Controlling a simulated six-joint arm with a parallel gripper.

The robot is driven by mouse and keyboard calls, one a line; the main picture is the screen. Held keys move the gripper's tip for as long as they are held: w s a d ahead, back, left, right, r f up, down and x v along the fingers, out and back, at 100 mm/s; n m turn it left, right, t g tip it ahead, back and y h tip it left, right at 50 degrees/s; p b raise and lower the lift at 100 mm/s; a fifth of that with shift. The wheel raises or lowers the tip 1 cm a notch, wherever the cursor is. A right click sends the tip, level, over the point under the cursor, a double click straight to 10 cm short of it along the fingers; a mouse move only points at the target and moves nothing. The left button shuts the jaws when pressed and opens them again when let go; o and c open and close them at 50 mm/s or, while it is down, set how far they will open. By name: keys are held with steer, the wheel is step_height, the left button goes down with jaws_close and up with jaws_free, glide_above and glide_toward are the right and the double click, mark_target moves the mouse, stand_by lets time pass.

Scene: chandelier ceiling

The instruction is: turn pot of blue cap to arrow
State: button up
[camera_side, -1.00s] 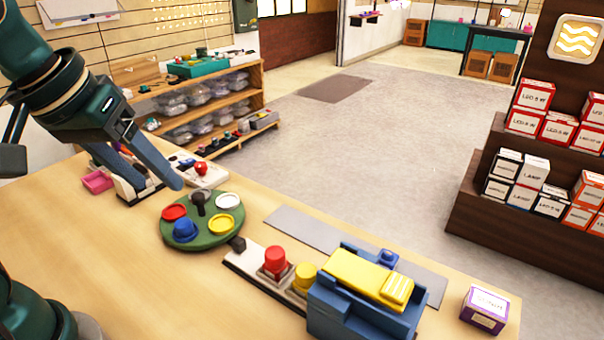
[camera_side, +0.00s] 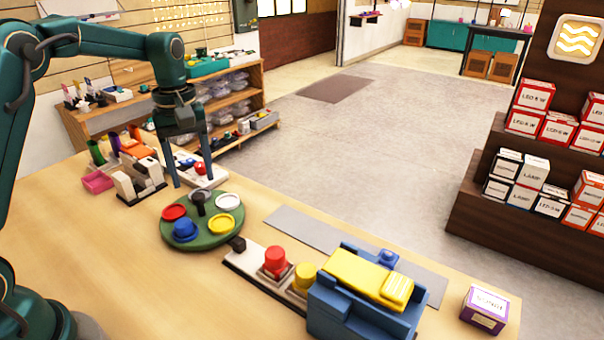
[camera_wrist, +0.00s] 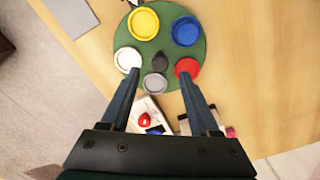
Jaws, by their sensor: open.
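A round green turntable (camera_side: 207,241) lies on the bench, with a dark upright knob (camera_side: 198,204) near its middle. Around the knob sit a blue pot with a raised blue cap (camera_side: 185,229), a red dish (camera_side: 174,212), a yellow dish (camera_side: 222,224), a white dish (camera_side: 229,201) and a grey dish (camera_side: 200,192). In the wrist view the blue one (camera_wrist: 185,31) is at upper right. A small black pointer (camera_side: 237,244) stands at the turntable's right front edge. My gripper (camera_side: 192,181) is open and empty, pointing down above the grey side of the turntable.
A block with red (camera_side: 275,262) and yellow buttons stands right of the turntable, beside a blue and yellow device (camera_side: 365,290). A beige device (camera_side: 138,182) and a red-knobbed white box (camera_side: 205,172) stand behind. The bench front left is clear.

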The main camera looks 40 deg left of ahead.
mark_target(198, 195)
steer(key=shift+f, duration=2.05)
jaws_close()
